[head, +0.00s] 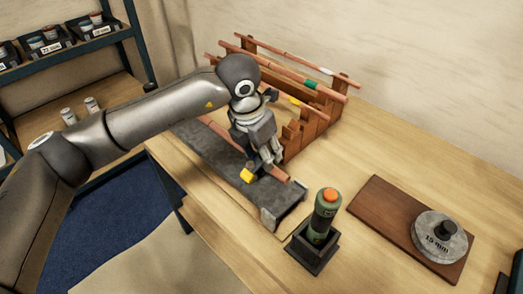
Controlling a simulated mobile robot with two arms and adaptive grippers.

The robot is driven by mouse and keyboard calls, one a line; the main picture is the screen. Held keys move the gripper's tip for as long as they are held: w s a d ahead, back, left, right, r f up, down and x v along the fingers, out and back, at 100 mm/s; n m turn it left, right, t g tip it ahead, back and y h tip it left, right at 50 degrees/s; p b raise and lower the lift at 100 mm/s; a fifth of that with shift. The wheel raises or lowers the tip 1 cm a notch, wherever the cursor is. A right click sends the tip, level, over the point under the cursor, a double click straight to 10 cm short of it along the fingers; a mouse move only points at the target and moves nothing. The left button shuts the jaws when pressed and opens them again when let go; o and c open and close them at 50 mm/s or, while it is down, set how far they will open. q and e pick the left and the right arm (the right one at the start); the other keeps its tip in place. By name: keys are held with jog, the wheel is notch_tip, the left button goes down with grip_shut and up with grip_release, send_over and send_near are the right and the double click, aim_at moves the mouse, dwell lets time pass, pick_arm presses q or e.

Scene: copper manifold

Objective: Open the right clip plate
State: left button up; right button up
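A long dark grey fixture (225,152) lies on the wooden table, with a copper pipe (281,176) along it. A small yellow piece (246,175) shows near its right part; I cannot tell whether it is the tab of the right clip plate. The plate itself is not clearly visible. My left gripper (267,160) points down over this part, close to the pipe and just right of the yellow piece. Its fingers are small and partly hidden, so I cannot tell whether they are open or touching anything. My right gripper is not in view.
A wooden rack (318,128) with copper pipes banded in colours stands behind the fixture. A green bottle with an orange cap (324,214) stands in a black holder (312,249) in front. A brown board (381,213) carries a 15 mm weight-like disc (440,241). Shelves stand at left.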

pick_arm(q)
jog(key=c, duration=0.8)
jog(key=shift+w+d+r+g+y+p, duration=0.3)
jog(key=shift+r+p, duration=0.1)
jog(key=shift+p, duration=0.25)
jog(key=shift+c, duration=0.2)
jog(key=shift+w+d, duration=0.2)
jog(key=shift+w+d+r+g+y+p, duration=0.3)
jog(key=shift+d+g+y+p, duration=0.1)
jog(key=shift+p, duration=0.15)
jog(key=shift+w+d+f+g+y, duration=0.15)
jog(key=shift+w+d+g+y, duration=0.15)
jog(key=shift+w, duration=0.05)
